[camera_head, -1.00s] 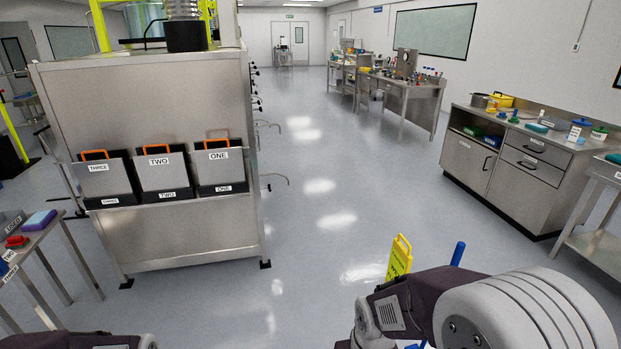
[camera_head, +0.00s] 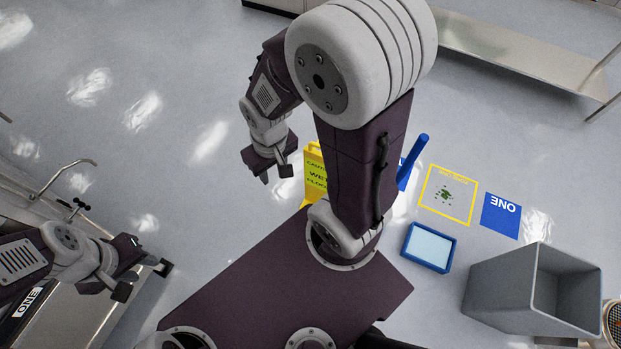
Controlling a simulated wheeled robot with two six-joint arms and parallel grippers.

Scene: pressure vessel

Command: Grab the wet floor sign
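The yellow wet floor sign (camera_head: 316,171) stands on the floor near the middle of the head view. Its right part is hidden behind my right arm, and my purple body covers the area just below it. My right gripper (camera_head: 275,174) is just to the left of the sign in the picture, with its fingers apart and nothing between them. I cannot tell whether it touches the sign. My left gripper (camera_head: 143,279) is at the lower left, far from the sign, with its fingers apart and empty.
A grey bin (camera_head: 500,291), a blue-rimmed tray (camera_head: 429,247), a yellow-framed floor square (camera_head: 447,194) and a blue "ONE" square (camera_head: 501,215) are to the right. A blue upright handle (camera_head: 414,158) rises behind my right arm. Metal furniture (camera_head: 85,305) is close to my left gripper. Upper-left floor is clear.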

